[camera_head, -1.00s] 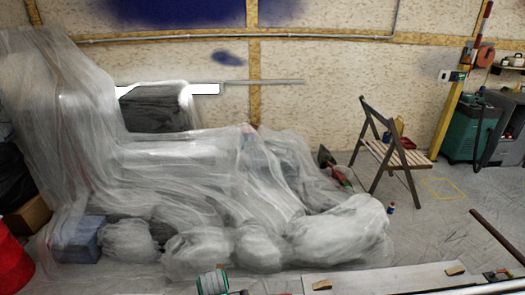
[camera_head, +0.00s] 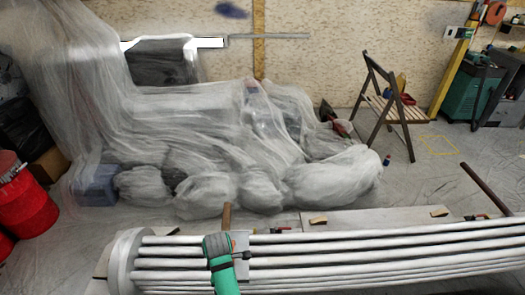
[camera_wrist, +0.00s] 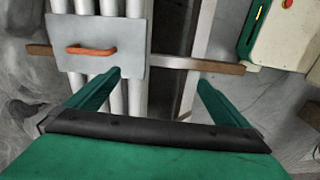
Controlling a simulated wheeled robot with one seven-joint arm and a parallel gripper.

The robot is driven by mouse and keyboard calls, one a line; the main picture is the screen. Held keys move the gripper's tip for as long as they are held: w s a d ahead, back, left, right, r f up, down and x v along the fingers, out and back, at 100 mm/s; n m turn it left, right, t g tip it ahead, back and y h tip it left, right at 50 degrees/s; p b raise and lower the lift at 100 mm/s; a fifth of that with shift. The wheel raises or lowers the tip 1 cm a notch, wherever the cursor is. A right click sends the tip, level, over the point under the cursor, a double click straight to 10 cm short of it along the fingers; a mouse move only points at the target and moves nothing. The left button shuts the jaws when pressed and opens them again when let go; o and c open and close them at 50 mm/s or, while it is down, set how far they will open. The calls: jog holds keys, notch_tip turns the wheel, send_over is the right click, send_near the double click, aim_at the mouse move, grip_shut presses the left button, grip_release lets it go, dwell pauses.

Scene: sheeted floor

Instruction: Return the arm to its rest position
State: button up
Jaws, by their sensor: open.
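My gripper (camera_wrist: 158,84) shows in the wrist view as two green fingers spread apart with nothing between the tips. A grey plate with an orange handle (camera_wrist: 92,50) lies across white pipes (camera_wrist: 136,92) ahead and left of the fingers. The pipes (camera_head: 390,250) also run across the bottom of the head view. A green, black-banded shape (camera_head: 222,264) stands in front of them there; I cannot tell whether it is part of my arm.
Plastic-sheeted heaps (camera_head: 200,130) fill the left and middle. A red bucket (camera_head: 25,205) is at the left edge. A wooden bar (camera_wrist: 190,64) crosses the wrist view.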

jog(key=s+f+m+t+y, duration=0.2)
jog(key=s+f+m+t, duration=0.25)
jog(key=s+f, duration=0.3)
jog(key=s+d+r+m+t, duration=0.35)
jog(key=s+m, duration=0.25)
jog(key=s, duration=0.3)
jog(key=s+d+r+m+t, duration=0.2)
jog(key=s+d+r, duration=0.1)
jog(key=s+r, duration=0.2)
jog(key=s+d+r+m+t+h, duration=0.1)
jog(key=s+d+r+m+t, duration=0.1)
jog(key=r, duration=0.8)
jog(key=s+d+r+m+t+h, duration=0.1)
jog(key=s+d+r+m+t, duration=0.2)
jog(key=s+d+r, duration=0.2)
jog(key=s+r, duration=0.3)
jog(key=shift+s+d, duration=0.15)
jog(key=shift+d, duration=0.1)
jog(key=shift+c, duration=0.6)
